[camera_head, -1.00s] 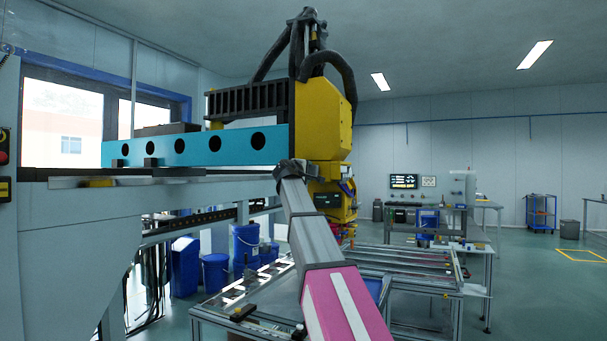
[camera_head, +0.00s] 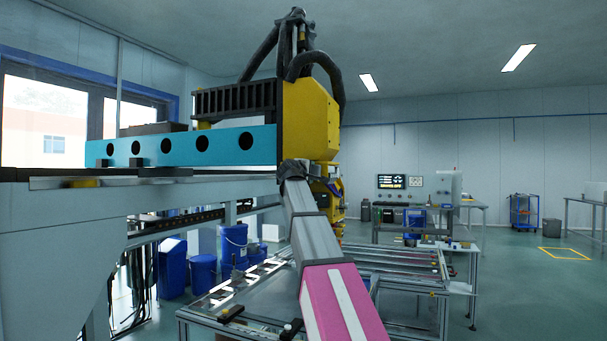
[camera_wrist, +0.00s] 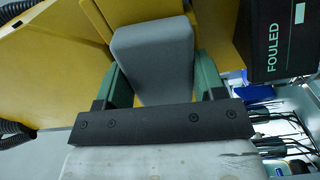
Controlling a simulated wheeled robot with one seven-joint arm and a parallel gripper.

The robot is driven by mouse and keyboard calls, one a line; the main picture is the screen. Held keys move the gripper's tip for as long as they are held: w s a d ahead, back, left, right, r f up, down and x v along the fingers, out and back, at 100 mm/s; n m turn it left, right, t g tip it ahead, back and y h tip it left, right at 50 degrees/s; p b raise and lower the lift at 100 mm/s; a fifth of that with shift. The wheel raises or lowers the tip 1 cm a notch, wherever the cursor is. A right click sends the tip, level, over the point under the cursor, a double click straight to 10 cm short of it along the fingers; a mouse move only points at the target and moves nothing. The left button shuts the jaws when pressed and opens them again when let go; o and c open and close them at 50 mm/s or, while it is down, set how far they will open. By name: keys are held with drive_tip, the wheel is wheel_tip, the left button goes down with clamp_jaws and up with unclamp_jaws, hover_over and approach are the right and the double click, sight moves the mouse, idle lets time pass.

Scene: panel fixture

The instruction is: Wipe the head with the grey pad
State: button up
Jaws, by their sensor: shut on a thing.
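In the wrist view my gripper (camera_wrist: 163,72) is shut on the grey pad (camera_wrist: 152,45), a smooth block between two green fingers. The yellow head (camera_wrist: 60,65) fills the background behind the pad. I cannot tell whether the pad touches it. A dark panel (camera_wrist: 262,42) reading "FOULED" is at the upper right, beside the pad. In the head view the yellow head (camera_head: 310,115) stands at the end of a blue beam, with its lower part (camera_head: 328,190) below. My arm reaches up towards it, and the pad is not discernible there.
The blue beam (camera_head: 180,147) runs left from the head above a grey frame. A metal-framed table (camera_head: 395,270) lies below the head. Blue drums (camera_head: 203,270) stand at the left. Black hoses (camera_head: 320,65) rise above the head.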

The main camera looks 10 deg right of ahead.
drive_tip(key=shift+s+d, duration=0.2)
drive_tip(key=shift+d, duration=0.05)
drive_tip(key=shift+w+a, duration=0.1)
drive_tip(key=shift+w+a, duration=0.75)
drive_tip(key=shift+a, duration=0.2)
drive_tip(key=shift+w+a, duration=0.75)
drive_tip(key=shift+a, duration=0.2)
drive_tip(key=w+a, duration=0.2)
drive_tip(key=a, duration=0.1)
drive_tip(key=w+a, duration=0.1)
drive_tip(key=shift+a, duration=0.35)
drive_tip(key=shift+a, duration=0.1)
drive_tip(key=shift+v, duration=2.95)
